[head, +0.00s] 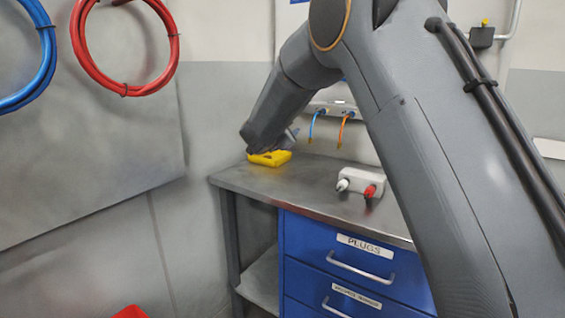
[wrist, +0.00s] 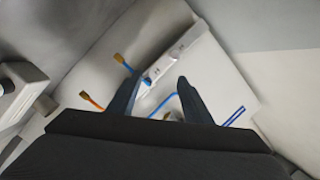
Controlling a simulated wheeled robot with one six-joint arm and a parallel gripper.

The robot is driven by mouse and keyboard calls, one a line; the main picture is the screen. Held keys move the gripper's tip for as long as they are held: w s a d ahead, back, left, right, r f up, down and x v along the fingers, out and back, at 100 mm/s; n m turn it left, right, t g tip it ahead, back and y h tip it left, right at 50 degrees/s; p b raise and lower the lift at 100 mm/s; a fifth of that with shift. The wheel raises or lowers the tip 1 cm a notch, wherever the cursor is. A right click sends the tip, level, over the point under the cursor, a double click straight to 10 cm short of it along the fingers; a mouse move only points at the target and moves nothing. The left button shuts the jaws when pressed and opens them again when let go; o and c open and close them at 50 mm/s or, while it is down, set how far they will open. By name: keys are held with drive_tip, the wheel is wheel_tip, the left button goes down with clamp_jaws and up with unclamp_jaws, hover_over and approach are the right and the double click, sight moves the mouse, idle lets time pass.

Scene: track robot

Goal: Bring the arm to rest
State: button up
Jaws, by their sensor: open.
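My arm (head: 400,110) rises from the lower right in the head view, bends at the top edge and reaches down to the left over the metal bench (head: 310,190). My gripper shows in the wrist view (wrist: 157,85), with its two dark fingers apart and nothing held between them. In the head view its fingers are mostly hidden behind the last arm link. The arm's end appears just above or behind a yellow object (head: 268,159) at the bench's back left; I cannot tell if they touch.
A white box with white and red plugs (head: 361,183) stands on the bench. A wall socket strip (head: 332,108) with blue and orange cables is behind it. Blue drawers (head: 345,250) are below. Red (head: 80,45) and blue (head: 45,60) hoses hang at left.

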drive_tip(key=s+d+f+n+g+y, duration=0.4)
drive_tip(key=s+f, duration=0.4)
drive_tip(key=s, duration=0.4)
drive_tip(key=s+d+f+n+g+y, duration=0.35)
drive_tip(key=s+f+n, duration=0.4)
drive_tip(key=s, duration=0.35)
drive_tip(key=s+d+f+n+g, duration=0.1)
drive_tip(key=s+d+f+g, duration=0.1)
drive_tip(key=s, duration=0.8)
drive_tip(key=s+d+f+g+h, duration=0.1)
drive_tip(key=s+d+f+g, duration=0.2)
drive_tip(key=s, duration=0.7)
drive_tip(key=s+d+f+n+g+h+p, duration=0.1)
drive_tip(key=s+d+f+g, duration=0.2)
drive_tip(key=s, duration=0.7)
drive_tip(key=shift+d+n+g, duration=0.35)
drive_tip(key=shift+d, duration=0.4)
drive_tip(key=shift+w+f, duration=0.1)
